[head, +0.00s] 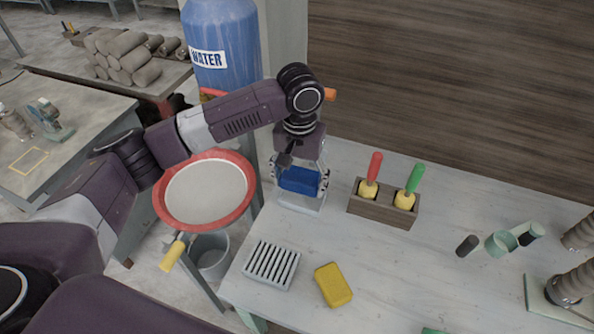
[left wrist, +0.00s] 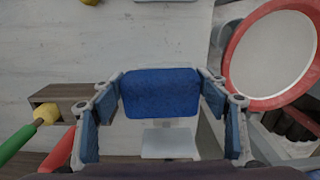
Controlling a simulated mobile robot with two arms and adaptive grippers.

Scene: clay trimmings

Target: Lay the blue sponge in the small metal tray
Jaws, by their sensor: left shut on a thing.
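My left gripper (head: 299,184) is shut on the blue sponge (head: 299,179), with a finger at each end of it. In the left wrist view the sponge (left wrist: 160,92) lies level between the finger pads. The small metal tray (head: 303,204) stands on the pale table beneath the gripper. The sponge appears held above the tray and hides part of it; the exact gap is hard to tell. In the left wrist view the tray (left wrist: 168,143) shows partly behind the sponge. My right gripper is in neither view.
A wooden holder (head: 382,211) with red- and green-handled tools stands just right of the tray. A slatted grey rack (head: 271,265) and a yellow sponge (head: 333,285) lie nearer. A red-rimmed sieve (head: 208,192) is at the left. Mid-table is clear.

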